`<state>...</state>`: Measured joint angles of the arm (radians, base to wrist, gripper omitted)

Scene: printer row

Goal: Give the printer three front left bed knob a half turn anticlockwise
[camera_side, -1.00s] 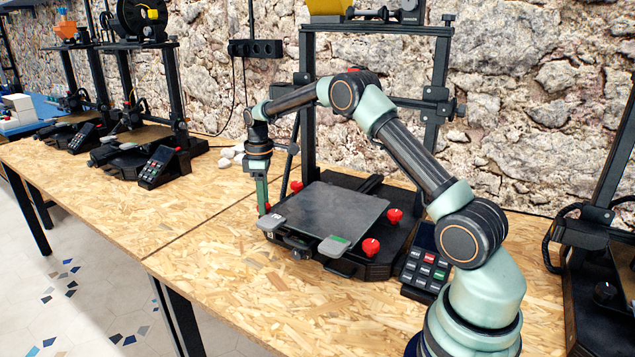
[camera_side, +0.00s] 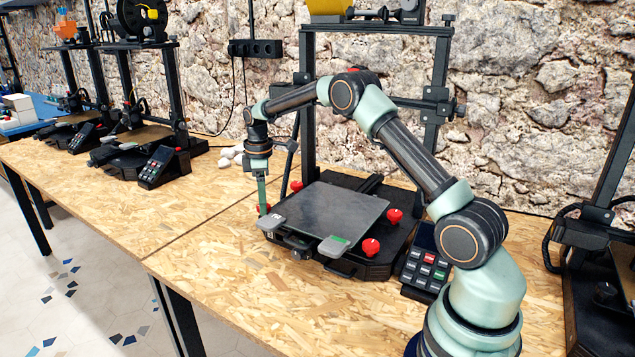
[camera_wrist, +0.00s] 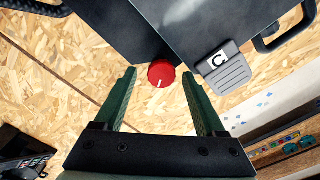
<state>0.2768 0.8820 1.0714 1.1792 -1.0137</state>
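A red knob (camera_wrist: 161,73) with a white pointer line sits at the bed corner in the wrist view. The line points down and slightly left in that view. My gripper (camera_wrist: 158,76) is open, with one finger on each side of the knob and a visible gap to both. In the side view my gripper (camera_side: 263,197) points down at the bed's left corner. The knob (camera_side: 266,209) there is partly hidden by the fingers. The printer bed (camera_side: 325,215) is a dark plate beside it. I cannot tell the fingertips' exact height against the knob.
Other red knobs (camera_side: 371,247) stand around the bed. A grey clip marked C (camera_wrist: 224,68) lies close to the knob. A keypad (camera_side: 425,270) stands right of the bed. More printers (camera_side: 140,120) stand left. The wooden table (camera_side: 205,250) is clear in front.

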